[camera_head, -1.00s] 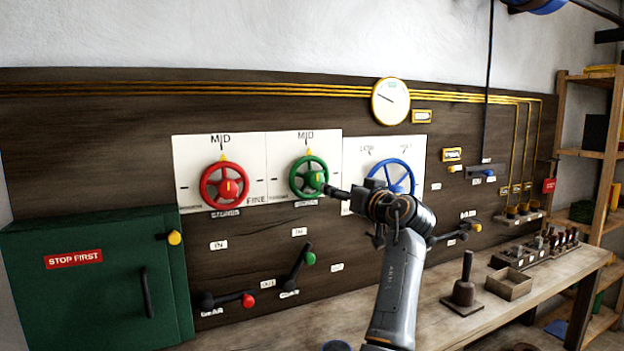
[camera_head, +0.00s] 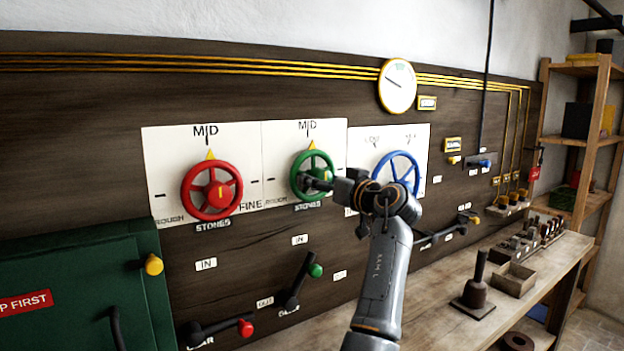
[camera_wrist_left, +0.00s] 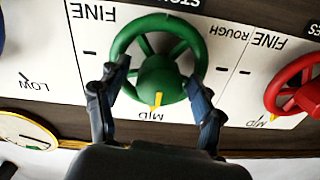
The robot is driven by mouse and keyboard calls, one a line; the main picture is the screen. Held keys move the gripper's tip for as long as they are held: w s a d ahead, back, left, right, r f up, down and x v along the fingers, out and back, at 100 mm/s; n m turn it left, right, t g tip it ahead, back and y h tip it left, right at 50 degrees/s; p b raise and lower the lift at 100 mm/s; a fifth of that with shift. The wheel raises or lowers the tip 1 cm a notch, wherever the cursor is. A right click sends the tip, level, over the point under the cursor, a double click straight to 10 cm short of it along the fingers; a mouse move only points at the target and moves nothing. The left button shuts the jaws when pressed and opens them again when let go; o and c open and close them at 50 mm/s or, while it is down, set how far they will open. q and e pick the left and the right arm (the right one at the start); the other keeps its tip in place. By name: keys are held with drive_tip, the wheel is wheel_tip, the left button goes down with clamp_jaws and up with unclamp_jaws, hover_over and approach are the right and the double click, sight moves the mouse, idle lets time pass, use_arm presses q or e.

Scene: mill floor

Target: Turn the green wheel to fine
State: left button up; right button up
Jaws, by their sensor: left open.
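The green wheel (camera_head: 296,170) is on a white plate on the dark wall board, between the red wheel and the blue wheel. Its yellow pointer stands at the top, at the MID mark. My left gripper (camera_head: 320,184) is at the front of the green wheel and hides part of its hub and right side. In the left wrist view, the open fingers (camera_wrist_left: 160,76) stand on either side of the green wheel's hub (camera_wrist_left: 158,74), over its rim; whether they touch it I cannot tell. The plate there reads FINE, with MID by the pointer. My right gripper is not in view.
The red wheel (camera_head: 212,190) is left of the green one, the blue wheel (camera_head: 399,171) right. Below are a red-knobbed lever (camera_head: 245,328) and a green-knobbed lever (camera_head: 315,270). A green cabinet (camera_head: 80,250) stands at left. A bench (camera_head: 450,320) holds tools.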

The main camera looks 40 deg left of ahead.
use_arm(q)
drive_tip(key=shift+d+r, duration=0.1)
drive_tip(key=shift+d, duration=0.1)
drive_tip(key=shift+c, duration=0.8)
drive_tip(key=c, duration=1)
